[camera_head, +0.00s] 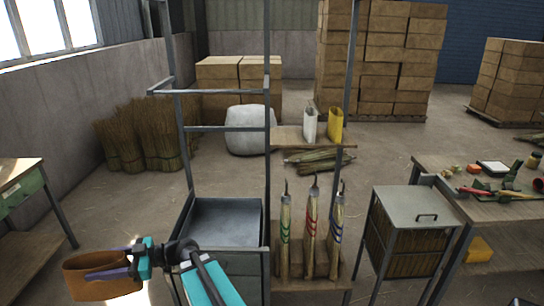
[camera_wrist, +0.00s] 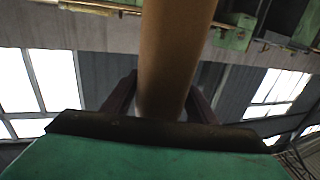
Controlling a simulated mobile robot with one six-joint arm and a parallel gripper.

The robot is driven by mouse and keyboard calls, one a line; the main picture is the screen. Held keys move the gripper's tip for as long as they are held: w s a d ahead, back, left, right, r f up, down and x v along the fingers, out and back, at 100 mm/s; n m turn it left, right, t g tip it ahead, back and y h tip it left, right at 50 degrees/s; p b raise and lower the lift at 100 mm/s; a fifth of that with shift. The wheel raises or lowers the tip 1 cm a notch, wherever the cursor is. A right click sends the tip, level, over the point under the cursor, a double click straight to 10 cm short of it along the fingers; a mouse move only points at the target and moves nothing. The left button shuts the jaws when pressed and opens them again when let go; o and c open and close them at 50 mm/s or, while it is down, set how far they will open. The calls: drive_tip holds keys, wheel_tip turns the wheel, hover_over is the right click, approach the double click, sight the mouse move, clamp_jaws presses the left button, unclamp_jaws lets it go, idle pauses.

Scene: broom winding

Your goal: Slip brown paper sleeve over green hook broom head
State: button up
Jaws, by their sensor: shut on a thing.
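The brown paper sleeve (camera_head: 92,290) is at the lower left of the head view, an open band with its mouth showing. My gripper (camera_head: 100,272) is shut on it, holding it off to the left, well apart from the brooms. In the wrist view the sleeve (camera_wrist: 172,60) runs between the two dark fingers (camera_wrist: 160,105). The broom with green bands (camera_head: 286,228) stands upright, leftmost of three in a wooden stand, with a hook at its top. Its head is uncovered.
The red-banded broom (camera_head: 311,225) and blue-banded broom (camera_head: 337,230) stand close beside it. A metal rack with a grey tray (camera_head: 225,222) stands between my gripper and the brooms. A lidded bin (camera_head: 415,208) and a workbench (camera_head: 500,213) are at right.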

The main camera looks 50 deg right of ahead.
drive_tip(key=w+d+r+m+t+h, duration=0.2)
drive_tip(key=w+d+m+h, duration=0.15)
drive_tip(key=d, duration=0.55)
drive_tip(key=w+d+r+m+t+h+p, duration=0.1)
drive_tip(key=w+d+m+t+h, duration=0.2)
drive_tip(key=w+d+h, duration=0.35)
drive_tip(key=w+d+r+m+t+h, duration=0.2)
drive_tip(key=w+d+m+h, duration=0.1)
drive_tip(key=d, duration=0.7)
drive_tip(key=d+r+m+h+p, duration=0.1)
drive_tip(key=d+m+h, duration=0.15)
drive_tip(key=d, duration=0.45)
drive_tip(key=d+r+m+h, duration=0.1)
drive_tip(key=d+h, duration=0.2)
drive_tip(key=d, duration=0.3)
drive_tip(key=s+d+r+m+g+h+p, duration=0.15)
drive_tip(key=s+d+m+h, duration=0.35)
drive_tip(key=d, duration=0.8)
drive_tip(key=s+d+r+m+g+h+p, duration=0.1)
drive_tip(key=s+d+g+h, duration=0.2)
drive_tip(key=s+d, duration=0.75)
drive_tip(key=s+d+f+m+g+h+b, duration=0.2)
drive_tip(key=s+d+b, duration=0.3)
drive_tip(key=s+d, duration=0.4)
drive_tip(key=shift+s+d+f+g, duration=0.15)
drive_tip(key=shift+d+f+g, duration=0.45)
drive_tip(key=shift+d, duration=3.15)
